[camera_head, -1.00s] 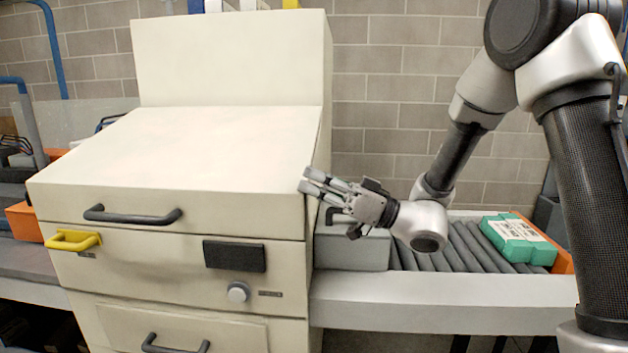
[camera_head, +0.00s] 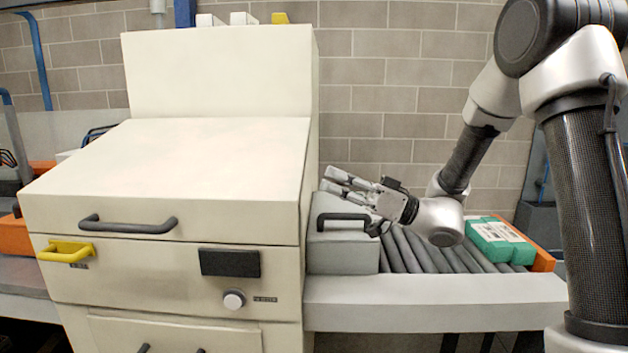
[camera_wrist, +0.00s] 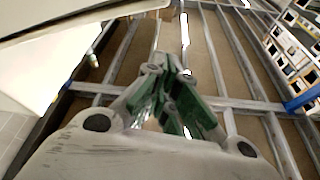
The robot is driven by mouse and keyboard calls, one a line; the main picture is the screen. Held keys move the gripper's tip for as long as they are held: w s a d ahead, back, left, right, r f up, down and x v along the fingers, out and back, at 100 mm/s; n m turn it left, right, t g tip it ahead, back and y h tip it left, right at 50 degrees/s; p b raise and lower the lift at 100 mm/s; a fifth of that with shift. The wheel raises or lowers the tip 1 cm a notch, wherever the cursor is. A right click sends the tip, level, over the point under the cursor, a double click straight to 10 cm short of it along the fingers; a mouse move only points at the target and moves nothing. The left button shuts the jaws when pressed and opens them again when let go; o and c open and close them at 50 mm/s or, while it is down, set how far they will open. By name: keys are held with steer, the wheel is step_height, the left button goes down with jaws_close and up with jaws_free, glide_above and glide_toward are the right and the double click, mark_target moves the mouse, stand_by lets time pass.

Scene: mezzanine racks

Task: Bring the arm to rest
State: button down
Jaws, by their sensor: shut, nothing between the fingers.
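My gripper (camera_head: 328,180) is at the end of my arm, to the right of the cream cabinet, above a grey box with a dark handle. Its fingers point left toward the cabinet's side and hold nothing. In the wrist view its fingers (camera_wrist: 165,90) are drawn together, with nothing between them. My arm reaches down from the upper right, bent at the elbow, in front of the block wall.
The cream cabinet (camera_head: 215,170) with dark handles (camera_head: 128,226) and a yellow handle (camera_head: 66,251) fills the left. A grey box (camera_head: 340,250) and a green box (camera_head: 498,240) stand on a roller conveyor (camera_head: 430,302). An orange panel (camera_head: 540,250) edges its right end.

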steer(key=s+d+f+m+g+h, duration=0.7)
steer(key=s+d+f+m+h, duration=0.6)
steer(key=s+d+f, duration=0.3)
steer(key=s+d+m+t+h, duration=0.2)
steer(key=d+h, duration=0.3)
steer(key=d, duration=0.3)
steer(key=s+d+r+n+t+h, duration=0.1)
steer(key=s+d+r+t+h, duration=0.1)
steer(key=d+r+t, duration=0.4)
step_height(320, 180, up, 4)
steer(key=shift+d+h, duration=0.25)
steer(key=shift+h, duration=0.65)
